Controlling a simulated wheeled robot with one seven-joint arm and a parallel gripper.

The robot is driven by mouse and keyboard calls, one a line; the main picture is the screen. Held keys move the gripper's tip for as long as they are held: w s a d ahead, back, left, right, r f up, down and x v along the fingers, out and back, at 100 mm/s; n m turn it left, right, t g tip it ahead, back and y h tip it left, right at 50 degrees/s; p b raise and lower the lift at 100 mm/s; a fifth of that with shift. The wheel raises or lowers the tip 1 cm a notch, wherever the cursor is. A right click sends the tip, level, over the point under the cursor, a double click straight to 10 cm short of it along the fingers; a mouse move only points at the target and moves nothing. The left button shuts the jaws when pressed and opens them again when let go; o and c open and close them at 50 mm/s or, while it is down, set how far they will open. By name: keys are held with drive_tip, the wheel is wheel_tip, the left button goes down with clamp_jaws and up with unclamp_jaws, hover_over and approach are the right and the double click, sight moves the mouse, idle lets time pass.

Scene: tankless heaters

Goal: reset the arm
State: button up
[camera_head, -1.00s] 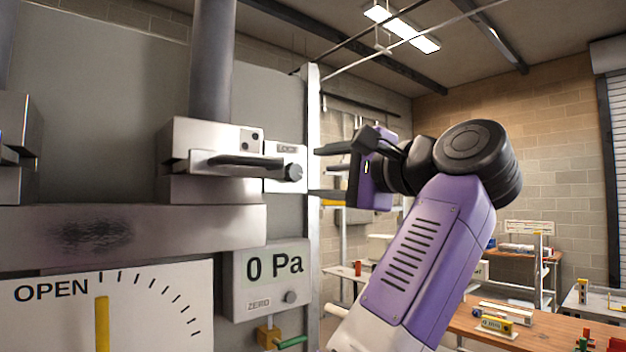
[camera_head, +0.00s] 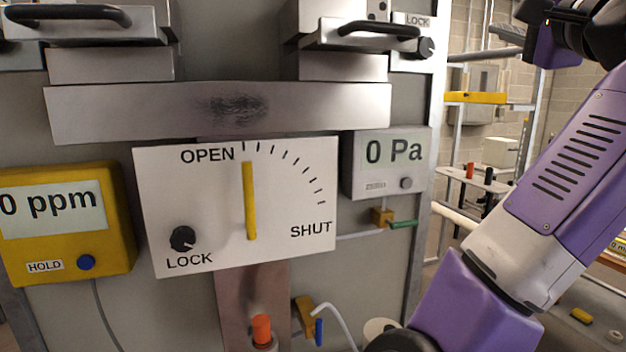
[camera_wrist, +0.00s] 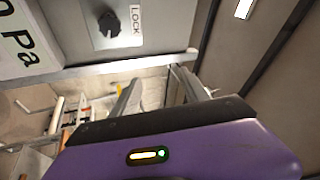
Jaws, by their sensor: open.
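My purple and white arm rises on the right of the head view, beside the heater panel. The fingers point toward the panel's metal edge post. In the head view one finger shows at the upper right, level with the lock knob (camera_head: 425,48), and apart from it as far as I can tell. The same knob shows in the wrist view (camera_wrist: 110,24). The rest of the gripper is partly cut off by the frame's top edge.
The panel carries an OPEN/SHUT dial (camera_head: 290,215) with its yellow pointer upright, a 0 Pa gauge (camera_head: 385,165) and a yellow 0 ppm meter (camera_head: 70,220). Black handles (camera_head: 378,30) stick out above.

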drive_tip(key=s+a+f+n+t+h, duration=0.1)
drive_tip(key=s+f+n, duration=0.25)
drive_tip(key=f, duration=0.85)
drive_tip(key=s+a+f+n+h, duration=0.1)
drive_tip(key=s+f+n, duration=0.3)
drive_tip(key=f, duration=0.8)
drive_tip(key=s+a+f+n+t, duration=0.15)
drive_tip(key=f+n, duration=0.35)
drive_tip(key=f, duration=0.7)
drive_tip(key=s+a+f+n+g, duration=0.1)
drive_tip(key=s+f+g, duration=0.2)
drive_tip(key=s+f, duration=0.6)
drive_tip(key=s+a+f+n+g, duration=0.1)
drive_tip(key=s+f+g, duration=0.2)
drive_tip(key=s+f, duration=0.7)
drive_tip(key=s+a+f+n+g+y+b, duration=0.1)
drive_tip(key=s+a+f+g, duration=0.1)
drive_tip(key=s+f, duration=0.8)
drive_tip(key=s+g, duration=0.1)
drive_tip(key=s, duration=0.7)
drive_tip(key=shift+s+g, duration=0.2)
drive_tip(key=shift+g, duration=0.15)
